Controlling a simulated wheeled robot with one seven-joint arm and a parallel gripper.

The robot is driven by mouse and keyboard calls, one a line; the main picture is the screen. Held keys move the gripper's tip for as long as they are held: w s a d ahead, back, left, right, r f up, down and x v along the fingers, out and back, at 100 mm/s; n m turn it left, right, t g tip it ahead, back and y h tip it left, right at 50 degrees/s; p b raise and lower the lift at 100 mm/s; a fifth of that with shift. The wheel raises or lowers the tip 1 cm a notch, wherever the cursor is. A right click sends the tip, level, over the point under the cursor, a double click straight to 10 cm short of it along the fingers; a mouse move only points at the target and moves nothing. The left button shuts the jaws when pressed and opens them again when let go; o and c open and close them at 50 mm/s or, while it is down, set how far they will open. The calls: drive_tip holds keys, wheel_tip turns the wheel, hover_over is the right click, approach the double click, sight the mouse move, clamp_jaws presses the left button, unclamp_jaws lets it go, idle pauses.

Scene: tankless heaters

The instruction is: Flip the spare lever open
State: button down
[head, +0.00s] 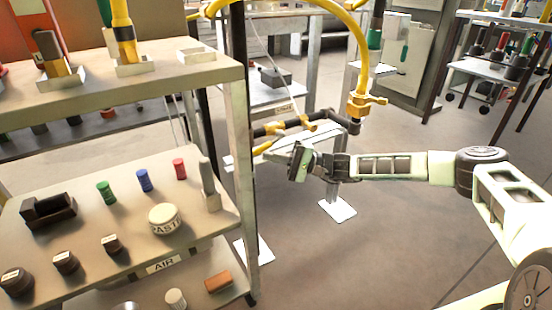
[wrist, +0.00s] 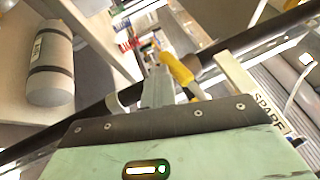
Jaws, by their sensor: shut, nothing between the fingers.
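A yellow-ended lever (wrist: 178,68) with a grey metal shank stands close to my gripper's fingers in the wrist view. A white tag reading SPARE (wrist: 268,112) is to its right. In the head view a yellow lever end (head: 263,147) shows below the dark pipe (head: 335,119), just beside my gripper (head: 271,153). My gripper is shut and empty, its grey fingers (wrist: 158,88) beside the lever. I cannot tell whether they touch it. The lever's pivot is partly hidden.
A yellow hose (head: 352,35) arches down to a yellow valve (head: 367,104) at the pipe's right end. A shelf rack (head: 120,75) with bottles and tins stands at left. A grey cylinder (wrist: 50,65) lies left in the wrist view. Open floor (head: 395,230) is at right.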

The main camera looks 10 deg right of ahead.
drive_tip(key=shift+s+a+r+m+y+p, duration=0.1)
drive_tip(key=shift+a+r+m+y+p, duration=0.25)
drive_tip(key=shift+r, duration=0.25)
idle(0.5)
